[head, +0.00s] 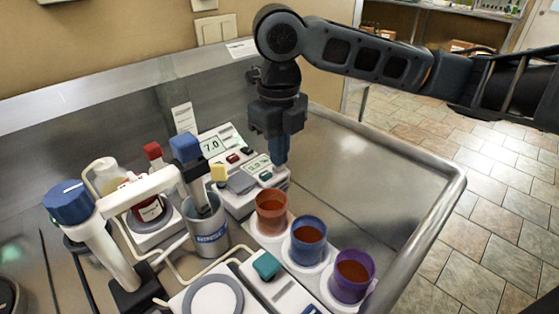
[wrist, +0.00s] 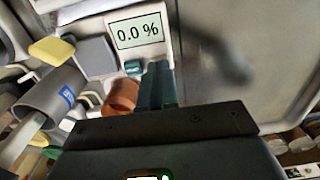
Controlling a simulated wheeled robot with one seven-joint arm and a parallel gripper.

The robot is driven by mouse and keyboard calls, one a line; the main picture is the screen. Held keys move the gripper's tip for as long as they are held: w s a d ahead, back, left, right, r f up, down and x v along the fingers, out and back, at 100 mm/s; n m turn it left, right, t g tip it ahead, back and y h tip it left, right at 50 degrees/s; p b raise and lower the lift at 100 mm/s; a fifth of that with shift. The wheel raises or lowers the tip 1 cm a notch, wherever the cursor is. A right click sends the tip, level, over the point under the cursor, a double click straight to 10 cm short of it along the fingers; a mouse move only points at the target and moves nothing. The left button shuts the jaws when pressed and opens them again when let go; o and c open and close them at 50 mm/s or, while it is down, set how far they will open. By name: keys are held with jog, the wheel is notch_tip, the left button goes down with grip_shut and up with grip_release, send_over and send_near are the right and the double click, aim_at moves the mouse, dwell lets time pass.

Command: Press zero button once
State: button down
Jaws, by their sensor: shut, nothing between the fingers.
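A white meter (head: 270,184) at the back right of the bench has a small display (head: 257,163), a grey pad (head: 241,183) and a teal button (head: 265,176). In the wrist view its display (wrist: 138,32) reads 0.0 %, and the teal button (wrist: 133,67) lies below it. No zero label is legible on it. My gripper (head: 280,163) points down with its blue fingers shut and empty, just right of that button. In the wrist view the fingertips (wrist: 161,68) are beside the button; contact cannot be told. Another teal button (head: 266,266) sits on the front white device.
A neighbouring meter reads 7.0 (head: 212,147) and has red buttons (head: 232,158). Orange (head: 271,222), blue (head: 308,250) and purple (head: 352,288) cups stand in front of my gripper. A grey beaker (head: 205,238) and white stand arm (head: 140,193) are left. The right bench area is clear.

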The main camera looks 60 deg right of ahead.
jog(key=shift+r+p, duration=1.65)
jog(key=shift+r, duration=0.85)
